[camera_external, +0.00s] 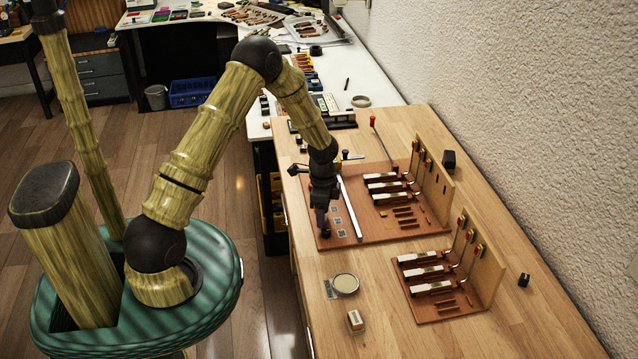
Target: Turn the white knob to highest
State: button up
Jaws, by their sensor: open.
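My gripper (323,226) points down over the left end of the larger brown board (372,228), beside a long white bar (349,206). It is dark and small in this view, and it appears open with nothing visible in it. I cannot make out a white knob for certain; it may be hidden by my gripper or too small to tell. Small square printed markers (341,234) lie on the board just right of my gripper. Whether the fingertips touch the board cannot be told.
The larger board bears white-topped piano key parts (385,188) and an upright wooden panel (432,178). A smaller board (440,311) with similar parts stands nearer. A round tin (346,284) and a small block (355,320) lie at the front left. A wall (540,120) bounds the right.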

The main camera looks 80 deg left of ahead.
notch_tip(320, 180, up, 17)
jog(key=b, duration=0.1)
jog(key=shift+f, duration=0.15)
dwell(0.5)
jog(key=s+d+n+t, duration=0.1)
jog(key=s+d, duration=0.3)
jog(key=d, duration=1.1)
jog(key=s+d+r+n+t, duration=0.1)
jog(key=s+d+n, duration=0.2)
jog(key=d, duration=1.2)
jog(key=shift+s+t, duration=0.3)
jog(key=shift+s, duration=0.15)
jog(key=shift+r, duration=0.15)
dwell(1.0)
